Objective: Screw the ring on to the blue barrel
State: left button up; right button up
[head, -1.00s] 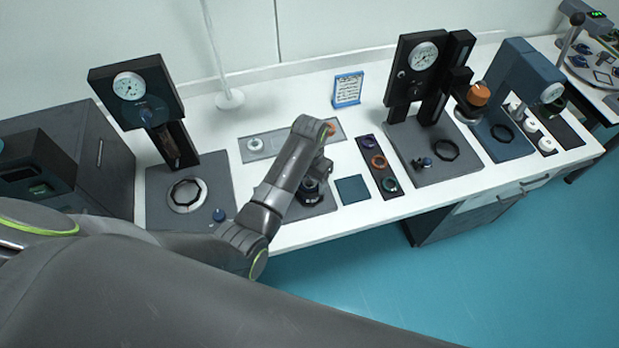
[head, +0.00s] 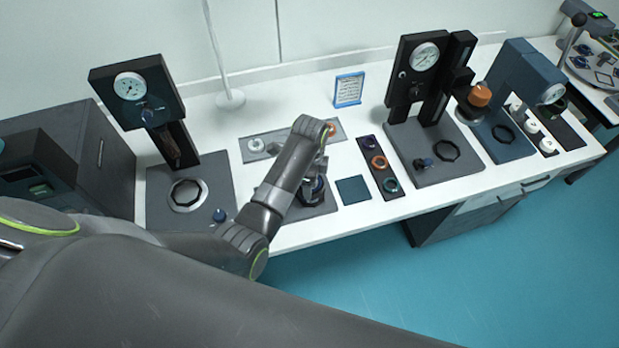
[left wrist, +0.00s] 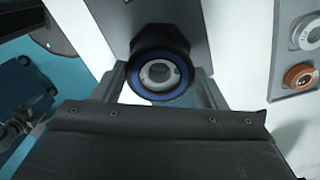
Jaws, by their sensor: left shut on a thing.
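My left gripper (head: 318,176) reaches down over a grey plate at the front middle of the bench. In the left wrist view, its two fingers (left wrist: 160,88) stand on either side of a round part with a blue rim and a pale middle, and are shut on it. I take the held part to be the ring; it lines up with the blue barrel (left wrist: 158,96), and the border between them cannot be made out. A black six-sided holder (left wrist: 160,42) shows behind it. My right gripper is not in view.
A dark tray (head: 372,151) with purple, orange and teal rings lies right of a blue-grey mat (head: 352,190). A grey tray (left wrist: 294,104) with white and orange rings lies behind the gripper. Gauge stands rise at left (head: 150,88) and right (head: 415,70).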

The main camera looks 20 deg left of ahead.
pick_arm(q)
jog(key=shift+d+m, duration=0.15)
jog(key=shift+m, duration=0.25)
jog(key=o, duration=1.1)
jog(key=shift+s+d, duration=0.1)
jog(key=shift+c, duration=0.2)
jog(key=shift+c, duration=0.9)
